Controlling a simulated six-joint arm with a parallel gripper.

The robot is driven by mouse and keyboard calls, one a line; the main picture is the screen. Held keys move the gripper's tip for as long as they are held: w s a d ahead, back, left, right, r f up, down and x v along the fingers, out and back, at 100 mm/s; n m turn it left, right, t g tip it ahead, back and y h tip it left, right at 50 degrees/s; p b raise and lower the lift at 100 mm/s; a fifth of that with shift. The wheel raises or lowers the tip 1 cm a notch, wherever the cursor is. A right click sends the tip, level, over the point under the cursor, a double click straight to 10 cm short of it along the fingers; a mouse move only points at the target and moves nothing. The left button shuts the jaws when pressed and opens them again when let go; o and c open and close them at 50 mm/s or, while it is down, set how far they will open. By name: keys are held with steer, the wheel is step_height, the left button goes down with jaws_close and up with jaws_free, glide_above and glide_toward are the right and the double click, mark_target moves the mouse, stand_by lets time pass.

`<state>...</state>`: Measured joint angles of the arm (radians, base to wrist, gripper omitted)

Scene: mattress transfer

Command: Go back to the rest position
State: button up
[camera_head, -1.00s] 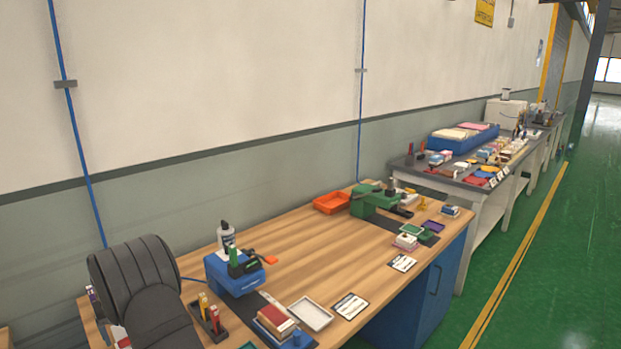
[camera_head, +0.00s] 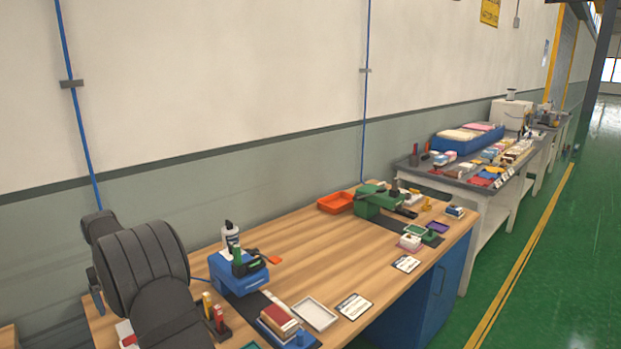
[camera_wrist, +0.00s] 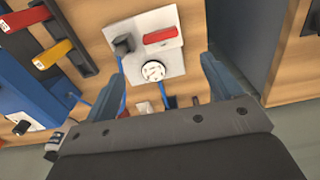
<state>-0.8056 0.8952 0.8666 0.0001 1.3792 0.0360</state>
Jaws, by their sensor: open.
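My gripper (camera_wrist: 160,85) is open and empty in the wrist view, its two blue-grey fingers spread apart. Between and beyond them is a light grey plate (camera_wrist: 172,70) bearing a white round piece (camera_wrist: 153,71), a black block (camera_wrist: 124,45) and a red bar (camera_wrist: 160,35). Contact with it cannot be told. In the head view my dark grey arm bends over the left end of the wooden bench (camera_head: 330,255). A finger of my gripper seems to show at its left; the rest is hidden by the arm.
A blue device (camera_head: 238,273), a black holder with coloured handles (camera_head: 217,325) and a white tray (camera_head: 315,314) stand near my arm. An orange tray (camera_head: 335,203) and green vise (camera_head: 377,202) sit farther back. The wall borders the bench; its middle is largely clear.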

step_height(320, 180, down, 12)
steer(key=shift+f, duration=0.3)
steer(key=n, duration=1.3)
steer(key=shift+n, duration=1.9)
